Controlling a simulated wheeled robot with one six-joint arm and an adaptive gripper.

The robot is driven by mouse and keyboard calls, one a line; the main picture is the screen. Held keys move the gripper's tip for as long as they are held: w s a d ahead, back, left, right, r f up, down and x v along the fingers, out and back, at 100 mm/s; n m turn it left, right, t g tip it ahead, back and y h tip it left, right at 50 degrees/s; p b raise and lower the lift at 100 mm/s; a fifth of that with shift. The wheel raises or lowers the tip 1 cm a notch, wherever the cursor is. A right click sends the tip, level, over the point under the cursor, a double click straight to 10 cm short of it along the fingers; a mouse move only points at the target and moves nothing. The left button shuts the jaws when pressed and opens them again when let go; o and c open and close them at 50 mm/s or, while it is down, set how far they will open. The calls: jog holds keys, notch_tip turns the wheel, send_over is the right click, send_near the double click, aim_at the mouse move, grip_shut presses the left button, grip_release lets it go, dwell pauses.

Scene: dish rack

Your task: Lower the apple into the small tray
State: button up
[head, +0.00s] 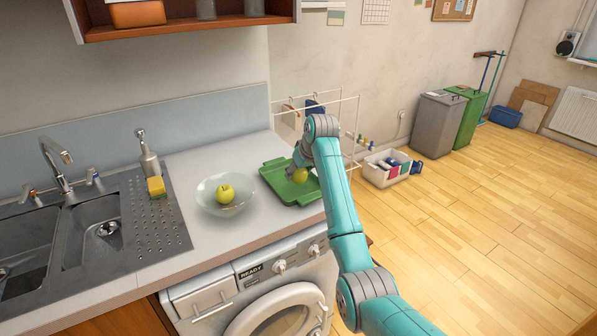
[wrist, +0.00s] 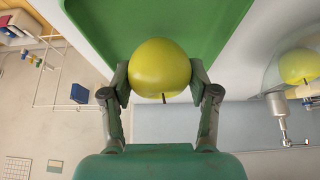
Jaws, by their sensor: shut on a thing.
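A yellow-green apple (wrist: 160,68) is held between the two fingers of my gripper (wrist: 163,88) in the wrist view. The same apple (head: 300,175) shows small in the head view, partly hidden by my gripper (head: 297,172). The small green tray (head: 273,179) lies on the counter near its right end. The held apple is over the tray; I cannot tell whether it touches the tray floor. The tray (wrist: 215,25) also fills the upper middle of the wrist view behind the apple.
A glass bowl (head: 207,198) with another apple (head: 225,193) stands left of the tray. The sink (head: 90,230), soap bottle (head: 148,155) and yellow sponge (head: 156,187) are farther left. A white drying rack (head: 357,125) stands beyond the counter's right end.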

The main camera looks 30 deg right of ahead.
aim_at(299, 180)
jog(key=shift+f, duration=1.7)
dwell(1.0)
jog(key=o, duration=1.3)
jog(key=shift+r, duration=0.1)
jog(key=v, duration=1.1)
jog(key=shift+s+r, duration=0.25)
jog(key=shift+r, duration=0.1)
